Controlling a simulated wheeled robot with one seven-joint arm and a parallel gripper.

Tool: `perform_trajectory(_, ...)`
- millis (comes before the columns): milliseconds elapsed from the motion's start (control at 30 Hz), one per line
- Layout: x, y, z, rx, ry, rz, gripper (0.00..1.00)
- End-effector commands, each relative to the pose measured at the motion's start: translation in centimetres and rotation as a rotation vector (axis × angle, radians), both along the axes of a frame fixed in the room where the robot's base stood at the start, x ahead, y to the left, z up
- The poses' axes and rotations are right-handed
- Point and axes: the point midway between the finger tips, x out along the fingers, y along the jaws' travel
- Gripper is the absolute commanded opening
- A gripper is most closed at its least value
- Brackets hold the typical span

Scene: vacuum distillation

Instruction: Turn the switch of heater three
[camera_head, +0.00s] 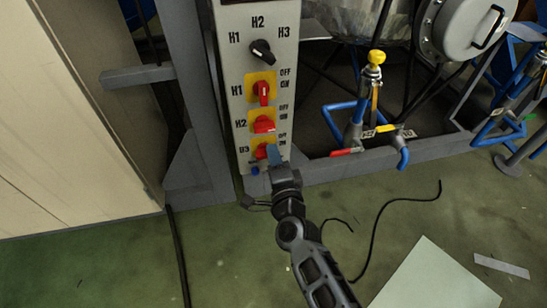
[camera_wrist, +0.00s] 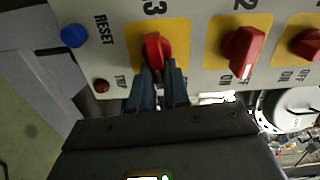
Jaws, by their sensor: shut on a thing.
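The heater three switch is a red knob (camera_head: 262,152) on a yellow plate, lowest of the three red knobs on the grey panel (camera_head: 231,75), beside the label H3. It also shows in the wrist view as a red knob (camera_wrist: 153,46). My gripper (camera_head: 274,154) reaches the panel from below right and covers part of the knob and its plate in the head view. In the wrist view the two blue-grey fingers of my gripper (camera_wrist: 157,75) are closed around the near end of the knob. The fingers hide its pointer end, so its exact setting is unclear.
The H2 red knob (camera_head: 264,124) and H1 red knob (camera_head: 262,91) sit above H3, with a black selector (camera_head: 262,50) higher up. A blue button (camera_wrist: 73,36) marked RESET is close by. Blue pipework with a yellow valve (camera_head: 376,58) stands at right. Cables cross the green floor.

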Motion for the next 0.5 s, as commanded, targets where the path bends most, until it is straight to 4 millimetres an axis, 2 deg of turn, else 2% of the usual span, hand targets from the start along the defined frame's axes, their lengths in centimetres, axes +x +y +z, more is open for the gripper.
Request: perform_trajectory(500, -0.03, -0.14, -0.39, 0.116, 0.036, -0.002, 0.0)
